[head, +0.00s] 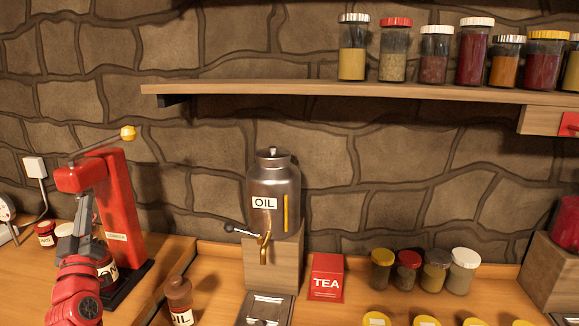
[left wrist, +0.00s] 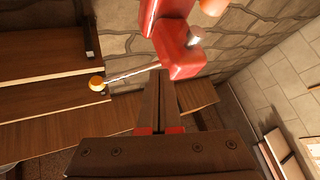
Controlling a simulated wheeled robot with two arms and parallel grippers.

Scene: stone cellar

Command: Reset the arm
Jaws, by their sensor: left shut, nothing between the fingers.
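My left gripper (left wrist: 166,78) shows in the left wrist view with its two dark fingers together and nothing between them. In that view it points toward a red lever machine (left wrist: 178,45), whose metal lever ends in a yellow knob (left wrist: 97,83). In the head view the red machine (head: 120,205) stands on the left counter with its lever raised and the knob (head: 128,133) at the upper right. My red left arm comes in at the bottom left of the head view, in front of the machine; its fingertips are hard to make out there. My right gripper is in neither view.
An oil dispenser (head: 273,195) stands on a wooden block in the middle, beside a red tea box (head: 327,277). Several spice jars stand on the right counter. A wall shelf (head: 340,93) with more jars spans the upper right. A dark bottle (head: 179,296) stands right of my arm.

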